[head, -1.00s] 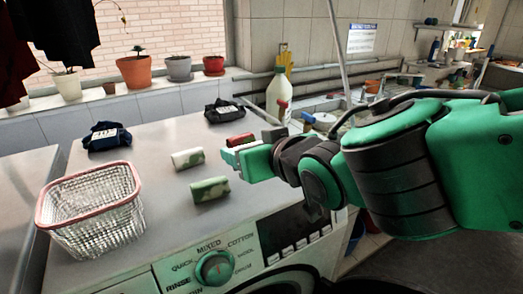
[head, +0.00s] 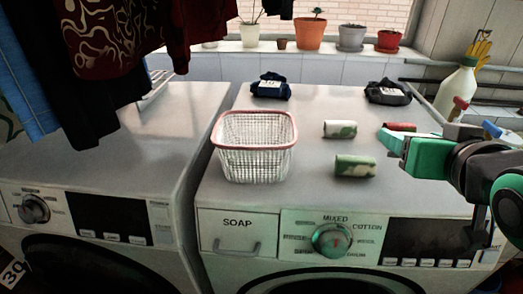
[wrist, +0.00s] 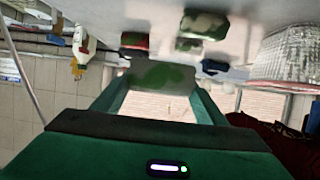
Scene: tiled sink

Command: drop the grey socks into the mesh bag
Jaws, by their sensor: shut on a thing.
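My gripper (head: 398,143) is over the right part of the washer top, in front of a red roll. In the wrist view its fingers are shut on a grey roll with green patches (wrist: 160,75), which seems to be the grey socks. In the head view the held roll is mostly hidden by the fingers. The mesh bag (head: 254,117), an open white mesh basket with a pink rim, stands on the washer to the left, well apart from the gripper. It also shows at the right of the upside-down wrist view (wrist: 290,55).
A blue bundle (head: 270,87) and a black bundle (head: 388,93) lie at the back. Dark clothes (head: 105,70) hang at left. A white bottle (head: 457,92) stands at right.

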